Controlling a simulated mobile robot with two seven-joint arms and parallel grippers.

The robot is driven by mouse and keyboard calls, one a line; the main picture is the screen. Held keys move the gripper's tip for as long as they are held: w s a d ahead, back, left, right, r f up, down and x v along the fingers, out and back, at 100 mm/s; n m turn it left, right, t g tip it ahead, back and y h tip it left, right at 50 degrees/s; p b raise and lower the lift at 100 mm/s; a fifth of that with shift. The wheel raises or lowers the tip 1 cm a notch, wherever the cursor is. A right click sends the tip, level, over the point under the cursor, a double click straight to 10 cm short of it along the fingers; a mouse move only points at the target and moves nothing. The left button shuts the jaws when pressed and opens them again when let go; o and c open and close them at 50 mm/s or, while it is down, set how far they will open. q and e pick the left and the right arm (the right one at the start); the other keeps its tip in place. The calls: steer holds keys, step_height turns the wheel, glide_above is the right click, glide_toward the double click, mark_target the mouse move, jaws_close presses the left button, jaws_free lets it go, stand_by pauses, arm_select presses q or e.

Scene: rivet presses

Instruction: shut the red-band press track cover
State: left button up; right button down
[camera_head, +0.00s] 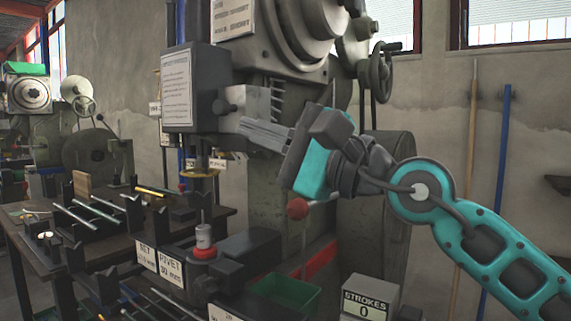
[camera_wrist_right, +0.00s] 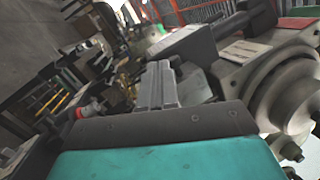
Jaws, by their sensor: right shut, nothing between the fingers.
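The large grey press (camera_head: 265,70) in the middle of the head view has a red band (camera_head: 320,262) low on its body. A dark grey cover with a white printed notice (camera_head: 190,95) stands at the left side of the press head, apart from the ribbed track (camera_head: 277,102), which shows bare. A pale metal block (camera_head: 250,101) sits between them. My right gripper (camera_head: 241,126) is shut and empty, its fingers pointing left just below this block; contact cannot be told. Its fingers also show in the right wrist view (camera_wrist_right: 157,84). My left gripper is not in view.
A red-ball lever (camera_head: 298,208) stands below my right gripper. A workbench (camera_head: 50,258) with rods and holders is at the left. A green bin (camera_head: 285,296) and a strokes counter box (camera_head: 368,295) stand low in front. A handwheel (camera_head: 376,72) juts out at the press's right.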

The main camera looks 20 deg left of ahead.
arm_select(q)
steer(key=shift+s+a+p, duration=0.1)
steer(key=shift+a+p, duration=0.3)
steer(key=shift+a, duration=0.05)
arm_select(e)
steer(key=s+d+f, duration=0.2)
steer(key=s+d, duration=0.2)
steer(key=s, duration=0.2)
steer(key=shift+d, duration=0.2)
